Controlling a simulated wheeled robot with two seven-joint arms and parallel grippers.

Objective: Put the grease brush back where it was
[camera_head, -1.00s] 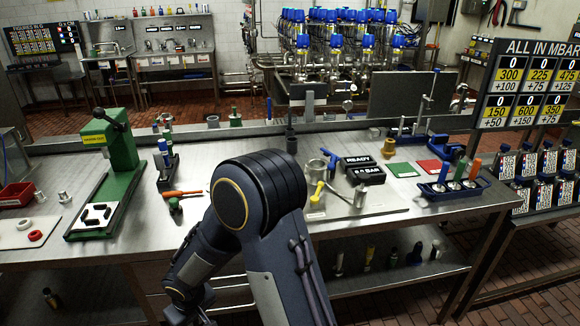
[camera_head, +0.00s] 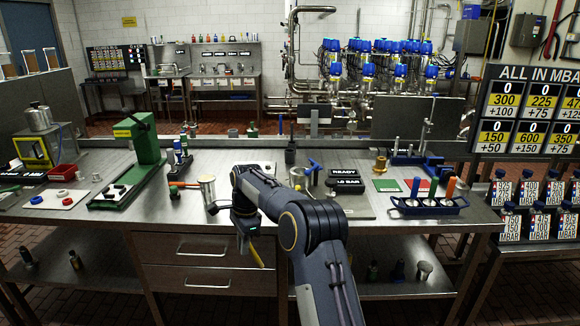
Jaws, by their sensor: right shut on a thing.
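My right gripper (camera_head: 244,240) hangs at the front edge of the bench, pointing down in front of the drawers. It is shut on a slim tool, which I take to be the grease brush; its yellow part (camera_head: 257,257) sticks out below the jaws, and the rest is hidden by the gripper. A metal cup (camera_head: 207,188) stands on the bench just left of the gripper. My left gripper is not in view.
The steel bench (camera_head: 150,212) holds a green press (camera_head: 146,150) at left, a black READY block (camera_head: 345,173), and a blue rack (camera_head: 428,207) with several coloured handles at right. A green pad (camera_head: 387,185) lies behind the rack. Drawers (camera_head: 203,250) sit below.

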